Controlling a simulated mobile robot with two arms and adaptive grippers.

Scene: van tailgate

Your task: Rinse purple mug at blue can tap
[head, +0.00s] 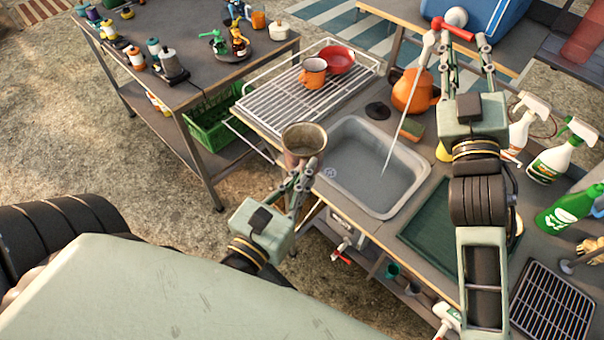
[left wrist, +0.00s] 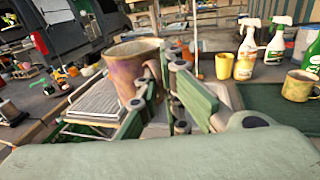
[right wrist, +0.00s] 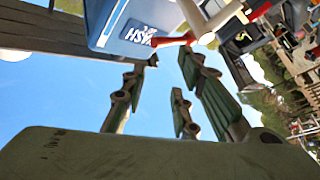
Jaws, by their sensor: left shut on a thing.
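The purple mug (head: 303,147), purplish with brownish staining, is roughly upright in my left gripper (head: 303,178), near the sink's left edge. It also shows in the left wrist view (left wrist: 124,72), with the fingers shut at its side. The blue can (head: 497,14) stands at the back, with a white tap and red lever (head: 454,29). A thin water stream (head: 405,112) runs from the tap into the grey sink (head: 345,150), right of the mug and apart from it. My right gripper (head: 463,52) is open just in front of the tap; the red lever shows beyond its fingers in the right wrist view (right wrist: 172,41).
A wire rack (head: 270,98) left of the sink holds an orange mug (head: 313,74) and a red bowl (head: 338,60). An orange pot (head: 411,94) stands behind the sink. Spray bottles (head: 562,152) and a green bottle (head: 568,212) crowd the right.

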